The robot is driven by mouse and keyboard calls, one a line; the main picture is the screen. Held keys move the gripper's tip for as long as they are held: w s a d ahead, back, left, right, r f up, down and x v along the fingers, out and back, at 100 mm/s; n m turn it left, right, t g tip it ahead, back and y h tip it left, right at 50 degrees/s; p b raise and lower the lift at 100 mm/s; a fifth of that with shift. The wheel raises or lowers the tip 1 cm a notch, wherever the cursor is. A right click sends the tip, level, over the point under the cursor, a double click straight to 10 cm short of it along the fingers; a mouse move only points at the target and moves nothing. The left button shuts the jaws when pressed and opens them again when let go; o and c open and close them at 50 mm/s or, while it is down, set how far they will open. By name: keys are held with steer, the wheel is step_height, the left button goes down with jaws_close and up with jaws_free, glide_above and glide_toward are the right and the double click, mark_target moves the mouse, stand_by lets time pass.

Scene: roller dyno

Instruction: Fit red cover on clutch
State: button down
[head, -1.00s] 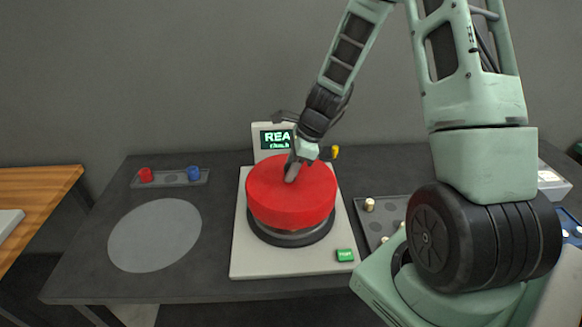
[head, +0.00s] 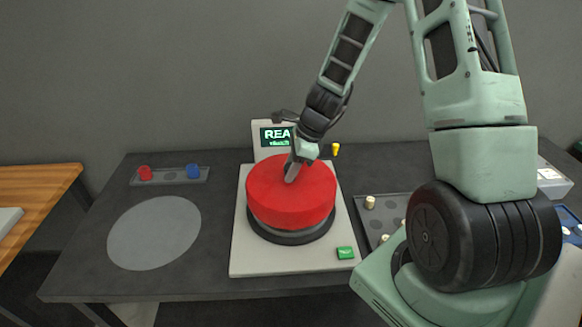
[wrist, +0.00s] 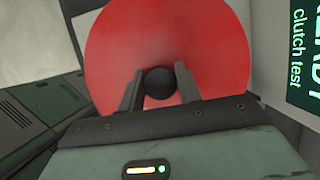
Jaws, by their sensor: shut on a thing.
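The red cover (head: 289,194) is a thick red disc. It sits over the dark round clutch (head: 292,236) on the light grey test stand, and the dark clutch rim shows below it. My gripper (head: 290,176) points down at the top of the cover. In the wrist view, my gripper (wrist: 159,88) has its two fingers either side of a black round knob (wrist: 159,82) at the middle of the red cover (wrist: 120,45), shut on it. I cannot tell whether the cover is fully seated.
The stand (head: 250,262) carries a screen (head: 276,137) reading "REA…", partly hidden by my arm, and a green button (head: 345,253). A grey disc (head: 155,233) lies flat at left. A small tray with a red knob (head: 145,173) and a blue knob (head: 193,171) lies behind it. Pegs (head: 370,202) stand at right.

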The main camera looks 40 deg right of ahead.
steer(key=shift+f+b, duration=1.85)
steer(key=shift+f, duration=0.4)
steer(key=c, duration=0.5)
jaws_free()
steer(key=shift+r+p, duration=3.25)
steer(key=shift+r, duration=0.25)
